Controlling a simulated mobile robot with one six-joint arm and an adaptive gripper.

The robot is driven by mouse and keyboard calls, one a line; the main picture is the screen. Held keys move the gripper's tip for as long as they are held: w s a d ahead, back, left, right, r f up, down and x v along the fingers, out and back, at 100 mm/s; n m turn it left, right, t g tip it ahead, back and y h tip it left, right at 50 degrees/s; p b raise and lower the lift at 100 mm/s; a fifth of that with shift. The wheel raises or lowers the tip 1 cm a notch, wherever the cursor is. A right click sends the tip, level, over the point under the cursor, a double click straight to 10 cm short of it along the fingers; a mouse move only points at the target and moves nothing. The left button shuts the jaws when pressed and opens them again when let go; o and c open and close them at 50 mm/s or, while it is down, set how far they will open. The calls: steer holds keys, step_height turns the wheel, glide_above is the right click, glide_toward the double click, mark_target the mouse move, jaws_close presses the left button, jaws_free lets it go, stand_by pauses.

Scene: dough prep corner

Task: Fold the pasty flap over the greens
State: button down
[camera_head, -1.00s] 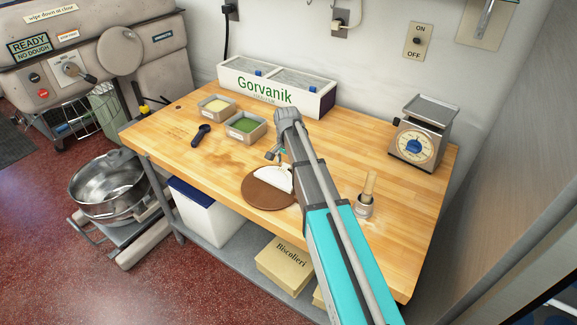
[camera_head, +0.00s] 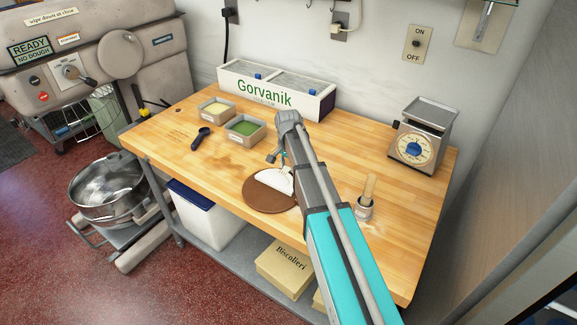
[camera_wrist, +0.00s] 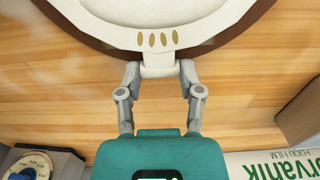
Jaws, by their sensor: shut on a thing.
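The white pasty dough (camera_head: 272,180) shows as a half-moon on the far right part of a round brown board (camera_head: 262,199). In the wrist view the dough (camera_wrist: 150,14) has a raised pale rim with several tan oval marks and a short tab (camera_wrist: 158,66) at its edge. My gripper (camera_wrist: 159,76) is shut on that tab, one finger on each side. In the head view my gripper (camera_head: 279,159) is at the dough's far edge, partly hidden by my arm. No greens show on the dough in either view.
Tubs of green filling (camera_head: 244,128) and pale yellow filling (camera_head: 216,110) stand at the back left, with a dark scoop (camera_head: 202,136) nearby. A Gorvanik bin (camera_head: 275,92) is behind. A scale (camera_head: 420,138) and a brush pot (camera_head: 364,206) stand right. The wood front left is clear.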

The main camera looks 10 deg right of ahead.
mark_target(287, 168)
steer(key=shift+a+r, duration=0.1)
steer(key=shift+a, duration=0.2)
steer(key=shift+s+a+r+t+h+p, duration=0.2)
steer(key=shift+s+r+t+h+p, duration=0.1)
steer(key=shift+r+t+h+p, duration=0.3)
steer(key=shift+s+a+r+t+h+p, duration=0.2)
steer(key=shift+s+r+t+h+p, duration=0.15)
steer(key=shift+r+t+h, duration=0.3)
steer(key=shift+s+a+r+t+h, duration=0.35)
steer(key=shift+r+t+h, duration=0.2)
steer(key=shift+t+h, duration=0.1)
steer(key=shift+s+a+r+t+h, duration=0.3)
steer(key=shift+r+t+h, duration=0.2)
steer(key=shift+t+h, duration=0.1)
steer(key=s+a+t+h+b, duration=0.1)
steer(key=a+r+t+h+b, duration=0.1)
steer(key=b, duration=0.1)
steer(key=shift+s+r, duration=0.25)
steer(key=shift+s, duration=0.1)
steer(key=shift+s+a+r+t+h, duration=0.3)
steer(key=shift+r+t+h, duration=0.1)
steer(key=shift+t+h, duration=0.1)
steer(key=shift+s+a+r, duration=0.15)
steer(key=shift+s+a, duration=0.2)
steer(key=shift+a, duration=0.05)
